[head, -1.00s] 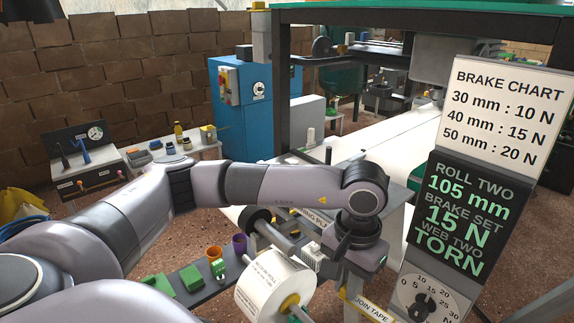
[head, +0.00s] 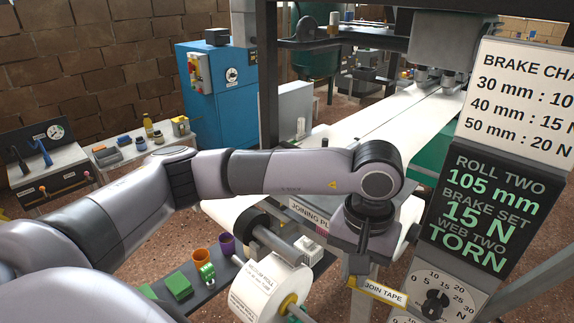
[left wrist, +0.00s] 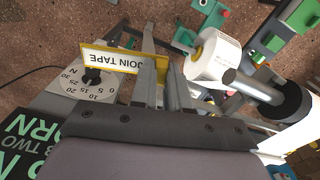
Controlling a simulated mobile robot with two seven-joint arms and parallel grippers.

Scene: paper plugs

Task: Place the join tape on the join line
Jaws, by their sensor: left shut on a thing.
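The join tape (head: 378,292) is a yellow-edged strip with a white face lettered JOIN TAPE. My left gripper (head: 360,266) is shut on one end of it, at the front of the machine, beside the dial post. In the left wrist view the join tape (left wrist: 120,62) stretches left from the fingers (left wrist: 163,82), its lettering upside down. The joining plate's label (head: 308,214) shows behind my left wrist, partly covered by the arm. I cannot make out the join line. My right gripper is not in view.
A white paper roll (head: 262,290) sits on its spindle left of my gripper. The brake dial (head: 436,302) and sign board (head: 482,205) stand close on the right. A dark shelf (head: 212,292) holds green blocks and cups. The white web (head: 400,115) runs behind.

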